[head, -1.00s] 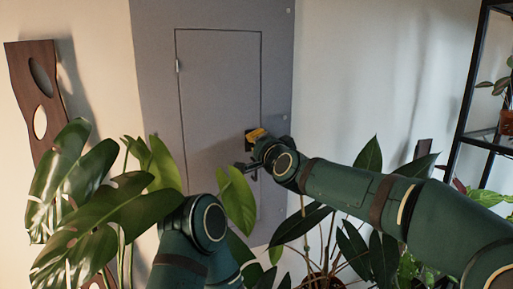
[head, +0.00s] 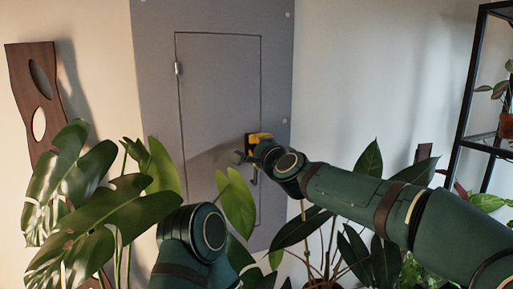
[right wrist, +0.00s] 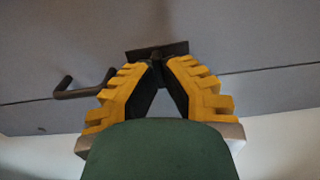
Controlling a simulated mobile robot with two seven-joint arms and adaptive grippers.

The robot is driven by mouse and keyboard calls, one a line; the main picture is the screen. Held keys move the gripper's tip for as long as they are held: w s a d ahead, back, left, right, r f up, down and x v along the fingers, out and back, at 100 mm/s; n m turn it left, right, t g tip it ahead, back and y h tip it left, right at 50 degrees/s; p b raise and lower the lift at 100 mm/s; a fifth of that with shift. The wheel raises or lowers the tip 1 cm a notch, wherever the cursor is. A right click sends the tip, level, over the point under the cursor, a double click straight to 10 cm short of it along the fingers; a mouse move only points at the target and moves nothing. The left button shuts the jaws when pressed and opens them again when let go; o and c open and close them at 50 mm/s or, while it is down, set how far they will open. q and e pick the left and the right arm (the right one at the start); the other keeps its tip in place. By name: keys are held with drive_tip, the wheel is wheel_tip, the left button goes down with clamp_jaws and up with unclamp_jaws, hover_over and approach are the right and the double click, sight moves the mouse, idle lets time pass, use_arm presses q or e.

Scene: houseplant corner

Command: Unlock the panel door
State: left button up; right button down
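The grey panel door (head: 215,110) stands closed in its grey wall panel, with a hinge on its left edge. My right gripper (head: 257,138) is at the door's right edge. In the right wrist view its yellow fingers (right wrist: 157,60) converge on a small dark lock knob (right wrist: 156,54), which sits on a black plate (right wrist: 175,48) across the door seam. The fingertips appear shut on the knob, which they partly hide. A black bar handle (right wrist: 82,90) sticks out beside the fingers. My left gripper is not in view; only my left arm shows.
A broad-leaved plant (head: 90,215) stands at the left, before a wooden wall piece (head: 38,95). Another dark-leaved plant (head: 365,240) stands below my right arm. A black shelf (head: 468,110) is at the far right.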

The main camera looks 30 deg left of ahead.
drive_tip(key=shift+r, duration=0.1)
drive_tip(key=c, duration=1.1)
unclamp_jaws()
drive_tip(key=shift+d, duration=0.1)
drive_tip(key=v, duration=1.1)
drive_tip(key=shift+s+d, duration=0.25)
drive_tip(key=shift+s, duration=0.05)
